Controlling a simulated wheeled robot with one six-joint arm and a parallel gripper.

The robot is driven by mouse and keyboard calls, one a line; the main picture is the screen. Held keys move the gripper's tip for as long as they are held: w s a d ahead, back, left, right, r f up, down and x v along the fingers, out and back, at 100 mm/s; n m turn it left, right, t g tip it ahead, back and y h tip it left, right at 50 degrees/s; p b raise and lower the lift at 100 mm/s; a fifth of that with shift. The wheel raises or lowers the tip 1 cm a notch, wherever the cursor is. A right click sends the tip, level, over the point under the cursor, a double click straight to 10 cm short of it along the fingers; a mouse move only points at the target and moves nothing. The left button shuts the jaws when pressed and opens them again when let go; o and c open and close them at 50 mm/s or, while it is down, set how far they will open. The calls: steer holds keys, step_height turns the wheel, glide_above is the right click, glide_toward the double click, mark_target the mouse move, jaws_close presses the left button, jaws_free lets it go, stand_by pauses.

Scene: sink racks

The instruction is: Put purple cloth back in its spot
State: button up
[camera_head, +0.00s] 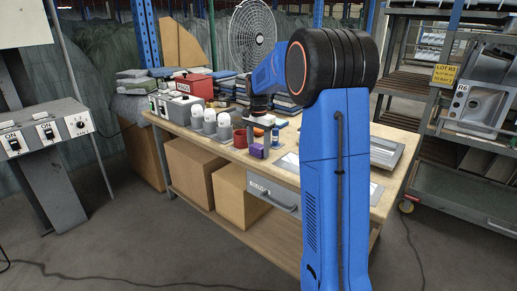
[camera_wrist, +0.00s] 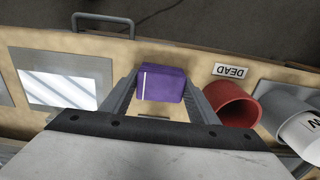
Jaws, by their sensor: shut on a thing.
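The purple cloth (camera_wrist: 160,84) is a small folded block with a pale stripe near its left side. In the wrist view it sits between the two fingers of my gripper (camera_wrist: 161,97), which is shut on it. In the head view the cloth (camera_head: 257,151) shows as a small purple block at the bench's front side, below my blue arm. The fingertips are too small to make out there. I cannot tell whether the cloth touches the bench top or is just above it.
On the wooden bench (camera_head: 222,147), a red cup (camera_wrist: 232,103) stands close right of my gripper, by a "DEAD" label (camera_wrist: 230,71). White domed containers (camera_head: 209,121) stand farther left. A metal-framed panel (camera_wrist: 62,78) lies left in the wrist view.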

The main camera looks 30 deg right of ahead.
mark_target(259, 146)
steer(key=shift+f, duration=0.1)
steer(key=o, duration=1.1)
step_height(259, 146, up, 12)
steer(key=s+a+n+t, duration=0.1)
steer(key=s+a+n, duration=0.4)
steer(key=s, duration=0.5)
steer(key=s+a+n+t, duration=0.1)
steer(key=s+a+n, duration=0.1)
steer(key=s+a, duration=0.75)
steer(key=s+a+f+n+t, duration=0.1)
steer(key=s+f, duration=0.4)
steer(key=s, duration=0.5)
steer(key=s+a+f+n+t, duration=0.1)
steer(key=s+a+f+n, duration=0.2)
steer(key=s+f+n, duration=0.3)
steer(key=shift+s+f+t, duration=0.2)
steer(key=shift+s+t, duration=0.2)
steer(key=shift+s, duration=1.75)
